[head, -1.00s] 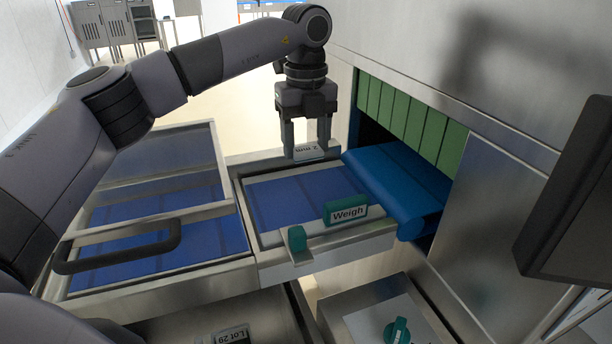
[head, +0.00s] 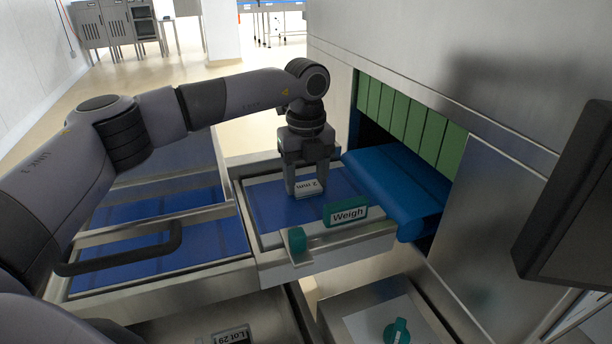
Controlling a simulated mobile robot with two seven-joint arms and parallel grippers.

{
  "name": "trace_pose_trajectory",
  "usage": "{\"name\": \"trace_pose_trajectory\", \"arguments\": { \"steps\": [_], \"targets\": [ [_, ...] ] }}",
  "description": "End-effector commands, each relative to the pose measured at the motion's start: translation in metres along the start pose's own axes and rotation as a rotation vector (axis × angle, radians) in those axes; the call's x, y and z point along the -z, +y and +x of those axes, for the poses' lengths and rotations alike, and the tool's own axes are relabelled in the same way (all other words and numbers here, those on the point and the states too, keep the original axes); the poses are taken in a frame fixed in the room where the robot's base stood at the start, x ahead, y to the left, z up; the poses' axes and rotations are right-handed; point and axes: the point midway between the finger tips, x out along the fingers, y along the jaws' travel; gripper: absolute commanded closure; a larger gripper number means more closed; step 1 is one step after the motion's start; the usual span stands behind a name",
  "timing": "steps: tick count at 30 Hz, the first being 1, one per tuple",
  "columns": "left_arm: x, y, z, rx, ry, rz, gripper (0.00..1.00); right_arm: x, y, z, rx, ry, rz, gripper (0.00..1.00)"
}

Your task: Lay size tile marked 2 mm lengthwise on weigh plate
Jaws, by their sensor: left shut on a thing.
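My left gripper (head: 307,186) points down over the blue weigh plate (head: 268,212) and is shut on the white size tile marked 2 mm (head: 308,190). The tile's label faces me and reads upside down. It is low over the middle of the plate; I cannot tell whether it touches. A green "Weigh" sign (head: 346,214) stands on the plate's front frame. My right gripper is not in view.
A green knob (head: 297,240) sits on the front frame left of the sign. A blue conveyor belt (head: 400,192) leads under green strip curtains (head: 407,112) at the right. A dark screen (head: 570,200) hangs at the right.

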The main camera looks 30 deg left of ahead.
Motion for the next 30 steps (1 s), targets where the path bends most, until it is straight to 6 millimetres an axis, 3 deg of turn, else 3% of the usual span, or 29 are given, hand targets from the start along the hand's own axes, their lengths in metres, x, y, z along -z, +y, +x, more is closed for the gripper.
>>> {"name": "trace_pose_trajectory", "arguments": {
  "steps": [1,3,15,30],
  "targets": [
    [0.0,0.0,0.001,0.0,0.0,0.0,0.32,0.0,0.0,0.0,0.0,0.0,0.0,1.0],
    [0.0,0.0,0.0,0.0,0.0,0.0,0.16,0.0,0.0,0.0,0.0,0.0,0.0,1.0],
    [0.0,0.0,-0.009,0.001,-0.001,-0.001,0.16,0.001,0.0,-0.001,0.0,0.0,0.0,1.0],
    [0.0,-0.001,-0.106,0.002,-0.001,-0.001,0.16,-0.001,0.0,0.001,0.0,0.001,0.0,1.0]
  ]
}}
